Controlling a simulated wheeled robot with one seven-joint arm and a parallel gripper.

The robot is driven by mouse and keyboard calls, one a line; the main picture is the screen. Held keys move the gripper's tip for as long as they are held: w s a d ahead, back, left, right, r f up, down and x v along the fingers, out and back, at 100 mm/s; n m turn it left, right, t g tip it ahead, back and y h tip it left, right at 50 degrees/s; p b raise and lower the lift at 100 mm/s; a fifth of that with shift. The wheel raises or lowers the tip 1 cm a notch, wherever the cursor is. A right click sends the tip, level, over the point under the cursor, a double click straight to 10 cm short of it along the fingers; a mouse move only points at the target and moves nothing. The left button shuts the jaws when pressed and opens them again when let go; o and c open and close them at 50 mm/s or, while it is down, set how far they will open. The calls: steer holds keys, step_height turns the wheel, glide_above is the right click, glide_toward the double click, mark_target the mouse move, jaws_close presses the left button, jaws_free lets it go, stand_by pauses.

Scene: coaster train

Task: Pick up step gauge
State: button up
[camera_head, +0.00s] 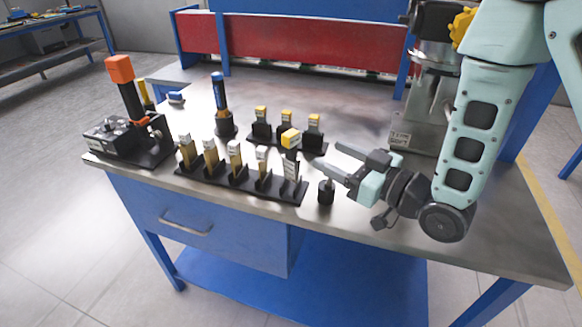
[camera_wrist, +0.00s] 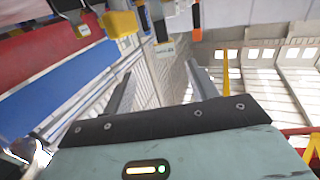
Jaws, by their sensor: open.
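No piece is clearly marked as the step gauge; I cannot tell for sure which one it is. The nearest candidate is a yellow-topped piece (camera_head: 291,138) upright at the right end of the front black rack (camera_head: 240,184). Several upright metal pieces with pale labels stand to its left in that rack. My gripper (camera_head: 329,157) is open and empty, to the right of the yellow-topped piece and pointing left towards it, apart from it. In the wrist view, my gripper's two fingers (camera_wrist: 160,70) are spread with nothing between them. A yellow block (camera_wrist: 118,23) shows near the top there.
A rear rack (camera_head: 287,139) holds 3 yellow-topped pieces. A dark cylinder with a blue top (camera_head: 221,105) stands left of it. A small black knob (camera_head: 326,190) stands below my fingers. A black device with an orange handle (camera_head: 120,70) is at left. A grey machine (camera_head: 415,110) stands behind my arm.

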mark_target(284, 136)
steer(key=shift+w+a+f+b, duration=0.15)
steer(key=shift+f+b, duration=0.1)
steer(key=shift+b, duration=0.8)
steer(key=p+x, duration=0.1)
steer(key=x, duration=0.1)
steer(key=p+x, duration=0.1)
steer(key=x, duration=0.1)
steer(key=p+x, duration=0.1)
steer(key=x, duration=0.1)
steer(key=shift+a+r, duration=0.1)
steer(key=shift+r, duration=0.3)
steer(key=shift+w+a, duration=0.35)
steer(key=shift+w, duration=0.05)
steer(key=x, duration=0.1)
steer(key=p+x, duration=0.1)
steer(key=x, duration=0.1)
steer(key=p+x, duration=0.1)
steer(key=shift+s+a, duration=0.2)
steer(key=shift+a, duration=0.2)
steer(key=shift+w+a+f, duration=0.15)
steer(key=shift+w+a, duration=0.15)
steer(key=shift+a, duration=0.05)
jaws_close()
